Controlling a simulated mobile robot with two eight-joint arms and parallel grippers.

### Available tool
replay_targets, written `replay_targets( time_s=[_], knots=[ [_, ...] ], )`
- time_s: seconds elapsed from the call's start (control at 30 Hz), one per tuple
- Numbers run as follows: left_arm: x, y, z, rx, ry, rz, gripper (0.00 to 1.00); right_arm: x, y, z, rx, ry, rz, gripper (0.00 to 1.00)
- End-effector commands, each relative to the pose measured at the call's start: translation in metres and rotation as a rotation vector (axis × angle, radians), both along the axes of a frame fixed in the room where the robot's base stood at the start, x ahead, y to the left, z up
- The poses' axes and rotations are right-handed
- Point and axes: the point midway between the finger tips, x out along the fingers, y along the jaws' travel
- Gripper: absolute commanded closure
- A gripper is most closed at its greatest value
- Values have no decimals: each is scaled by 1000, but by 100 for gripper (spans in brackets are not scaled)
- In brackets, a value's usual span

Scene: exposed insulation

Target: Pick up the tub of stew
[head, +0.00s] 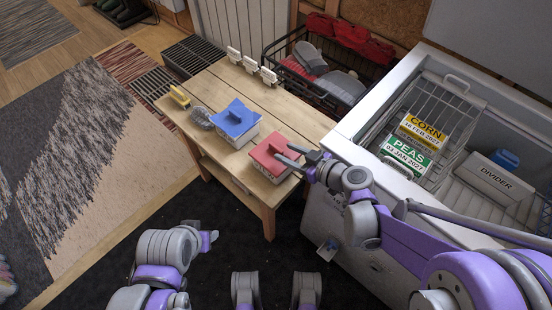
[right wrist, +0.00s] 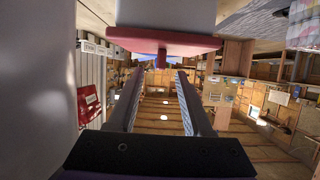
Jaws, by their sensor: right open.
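Two white tubs stand on the wooden bench, one with a red lid (head: 272,153) and one with a blue lid (head: 235,119). I cannot read which one is stew. My right gripper (head: 293,156) is open at the right side of the red-lidded tub, its fingers reaching the lid's edge. In the right wrist view the red lid (right wrist: 165,39) spans the top. A small red knob shows just ahead of the gap between the open fingers (right wrist: 158,75), and nothing is held. My left gripper (head: 210,240) shows low at the left, apart from the bench; its jaws are unclear.
The bench (head: 195,85) also bears a brush (head: 201,117), a yellow-handled tool (head: 180,96) and white clips (head: 250,64). An open chest freezer (head: 345,135) with labelled CORN and PEAS packs stands close on the right. A black crate (head: 320,72) stands behind.

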Motion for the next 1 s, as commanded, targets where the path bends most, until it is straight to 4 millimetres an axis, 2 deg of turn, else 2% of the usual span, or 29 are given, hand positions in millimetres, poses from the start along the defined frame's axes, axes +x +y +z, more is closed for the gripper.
replay_targets(
  time_s=[0.17,0.43,0.67,0.7,0.97,1.0],
  knots=[
    [0,0,-4,0,1,0,50,6,8,-5,0,0,1,50],
    [2,0,-18,0,6,0,50,31,34,-22,0,1,2,50],
    [2,0,-17,0,6,0,50,34,36,-22,-1,0,-1,50],
    [2,0,-17,0,6,0,50,34,36,-22,-1,0,-1,52],
    [2,0,-17,0,6,0,50,33,36,-22,-1,0,-1,99],
    [2,0,-17,0,6,0,50,33,36,-22,-1,1,0,100]
  ],
)
